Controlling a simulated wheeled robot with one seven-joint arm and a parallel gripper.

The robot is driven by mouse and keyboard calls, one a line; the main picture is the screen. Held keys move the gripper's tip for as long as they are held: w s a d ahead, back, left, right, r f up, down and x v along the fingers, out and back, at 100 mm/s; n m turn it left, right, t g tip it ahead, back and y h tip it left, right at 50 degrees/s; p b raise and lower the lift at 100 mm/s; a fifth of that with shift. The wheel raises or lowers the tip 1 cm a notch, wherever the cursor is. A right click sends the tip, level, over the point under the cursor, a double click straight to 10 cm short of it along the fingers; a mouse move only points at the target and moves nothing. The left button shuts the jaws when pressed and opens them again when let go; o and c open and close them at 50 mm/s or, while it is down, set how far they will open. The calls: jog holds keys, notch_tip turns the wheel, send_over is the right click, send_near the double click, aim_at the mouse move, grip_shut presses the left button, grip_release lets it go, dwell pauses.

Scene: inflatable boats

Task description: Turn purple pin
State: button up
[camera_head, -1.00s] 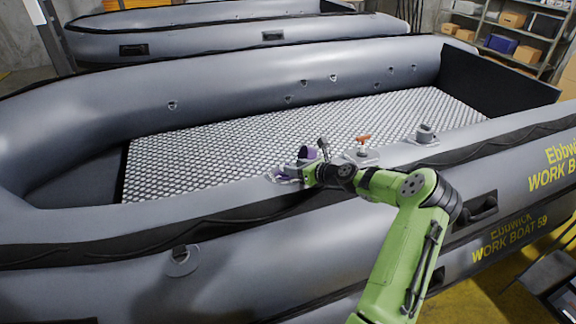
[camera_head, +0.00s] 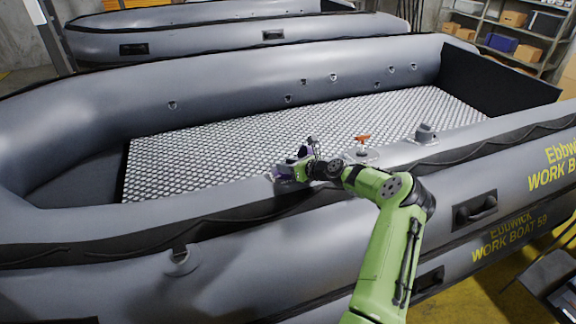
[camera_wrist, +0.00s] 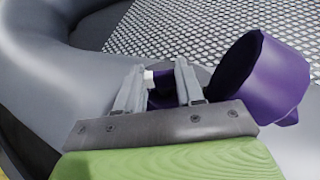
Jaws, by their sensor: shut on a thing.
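My gripper (camera_head: 297,165) is at the near tube of the front grey boat. In the wrist view its two fingers (camera_wrist: 162,84) are closed around a small dark purple part, the purple pin (camera_wrist: 162,94), with a whitish piece beside it. A larger purple cup-shaped part (camera_wrist: 262,75) stands tilted just right of the fingers, apart from them. In the head view, purple (camera_head: 285,174) shows at the gripper's tip; my gripper hides much of the fitting there.
An orange-topped fitting (camera_head: 362,140) and a grey cup-shaped fitting (camera_head: 425,133) sit on the same tube to the right. The boat's patterned floor (camera_head: 230,150) is clear. Another grey boat (camera_head: 230,35) and shelves (camera_head: 510,40) stand behind.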

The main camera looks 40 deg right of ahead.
jog(key=shift+d+n+y, duration=0.1)
jog(key=shift+n+y, duration=0.4)
jog(key=shift+y, duration=0.1)
jog(key=o, duration=0.8)
jog(key=shift+c, duration=0.2)
